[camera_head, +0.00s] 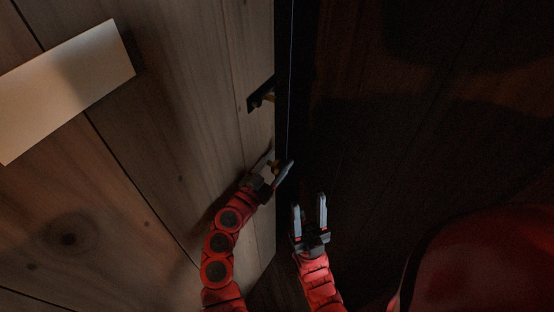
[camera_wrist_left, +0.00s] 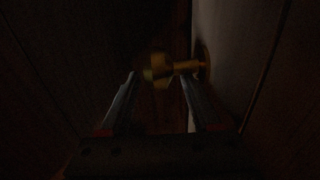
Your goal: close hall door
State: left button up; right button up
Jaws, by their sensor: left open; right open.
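The door (camera_head: 190,90) shows as a pale plank panel filling the left of the head view, with its edge beside a black vertical gap. A brass knob (camera_wrist_left: 160,70) is in the left wrist view, on a stem from a pale surface at the right. My left gripper (camera_head: 276,166) is open at the door's edge, with a brass piece showing between its fingers. In the left wrist view its fingertips (camera_wrist_left: 159,78) lie to either side of the knob; contact cannot be told. My right gripper (camera_head: 309,200) is open and empty, lower and right of the left one.
A dark latch plate with a brass part (camera_head: 262,95) sits higher on the door's edge. A pale rectangular board (camera_head: 65,90) lies across the planks at upper left. The right side is dark planking (camera_head: 430,130), with little detail visible.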

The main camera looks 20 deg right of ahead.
pick_arm(q)
grip_shut()
dwell(0.4)
dwell(1.1)
